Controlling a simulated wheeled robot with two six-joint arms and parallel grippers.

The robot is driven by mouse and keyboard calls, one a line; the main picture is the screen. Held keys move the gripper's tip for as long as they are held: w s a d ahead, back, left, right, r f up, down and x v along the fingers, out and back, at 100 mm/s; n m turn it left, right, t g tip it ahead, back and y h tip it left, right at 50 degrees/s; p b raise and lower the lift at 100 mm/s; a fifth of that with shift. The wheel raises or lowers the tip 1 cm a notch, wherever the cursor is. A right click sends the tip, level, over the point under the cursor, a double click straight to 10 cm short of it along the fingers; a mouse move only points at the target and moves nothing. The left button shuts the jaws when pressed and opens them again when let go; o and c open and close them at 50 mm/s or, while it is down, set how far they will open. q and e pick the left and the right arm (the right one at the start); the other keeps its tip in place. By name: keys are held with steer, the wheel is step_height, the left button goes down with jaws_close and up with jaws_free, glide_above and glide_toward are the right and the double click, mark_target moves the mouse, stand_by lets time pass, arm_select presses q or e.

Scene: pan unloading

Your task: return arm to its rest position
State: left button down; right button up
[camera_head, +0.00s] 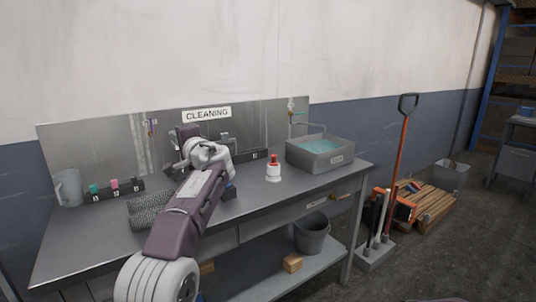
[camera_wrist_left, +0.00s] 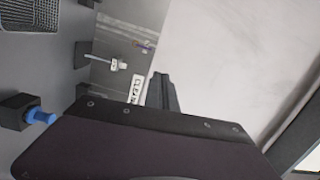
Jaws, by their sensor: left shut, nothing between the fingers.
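My left arm reaches up from the bottom of the head view over the grey workbench (camera_head: 255,207). My left gripper (camera_head: 188,132) is raised above the bench, in front of the metal back panel and just left of and below the CLEANING sign (camera_head: 207,114). Its dark fingers (camera_wrist_left: 161,92) also show in the wrist view, closed together with nothing held. The sign (camera_wrist_left: 138,88) shows just left of them there. The arm hides part of the bench and the things behind it. My right gripper is in neither view.
A dark mesh object (camera_head: 146,215) lies beside the forearm. A white bottle with a red top (camera_head: 273,170) and a grey water basin (camera_head: 320,160) stand to the right. A pitcher (camera_head: 68,188) and a small rack (camera_head: 114,192) stand at left. The bench front right is clear.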

arm_select(q)
steer(key=s+f+n+g+h, duration=0.1)
steer(key=s+f+g+h, duration=0.1)
steer(key=s+f, duration=0.55)
steer(key=s+f+g+h, duration=0.2)
steer(key=s+f+g, duration=0.15)
steer(key=f, duration=0.65)
steer(key=s+f+n+g+h, duration=0.1)
steer(key=s+f+g+h, duration=0.15)
steer(key=s+f, duration=0.45)
steer(key=s+d+f+n+g+h, duration=0.3)
steer(key=s+d+f, duration=0.1)
steer(key=s+f, duration=0.7)
steer(key=s+d+f+n+g+h, duration=0.2)
steer(key=s+d+f+n, duration=0.25)
steer(key=s+f, duration=0.6)
step_height(320, 180, up, 19)
steer(key=p, duration=1.7)
steer(key=shift+s+d, duration=0.15)
steer(key=shift+d, duration=0.05)
